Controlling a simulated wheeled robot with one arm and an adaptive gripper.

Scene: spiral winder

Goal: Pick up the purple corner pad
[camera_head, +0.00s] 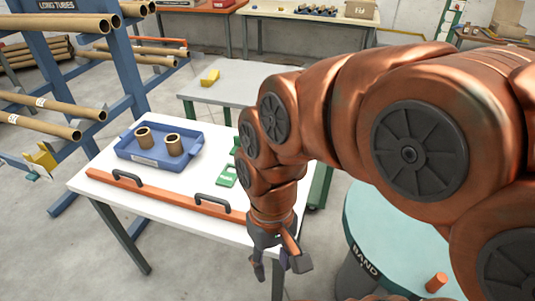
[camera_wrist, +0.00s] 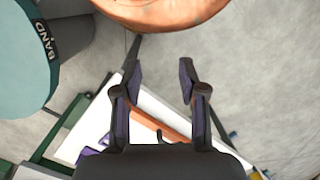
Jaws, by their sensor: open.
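A purple piece, which looks like the purple corner pad (camera_wrist: 88,154), lies on the white table (camera_wrist: 70,150) at the lower left of the wrist view. I see only a small part of it, and its full shape is not clear. I cannot make it out in the head view, where my arm covers part of the table. My gripper (camera_head: 278,263) hangs beside the table's front right corner, pointing down. In the wrist view its two fingers (camera_wrist: 160,78) are spread, with nothing between them.
The table holds a blue tray (camera_head: 128,156) with two brown tube pieces, an orange bar (camera_head: 160,195) with black handles, and green pieces (camera_head: 227,176). A teal drum marked BAND (camera_head: 375,225) stands at right. A blue tube rack (camera_head: 90,60) stands at left.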

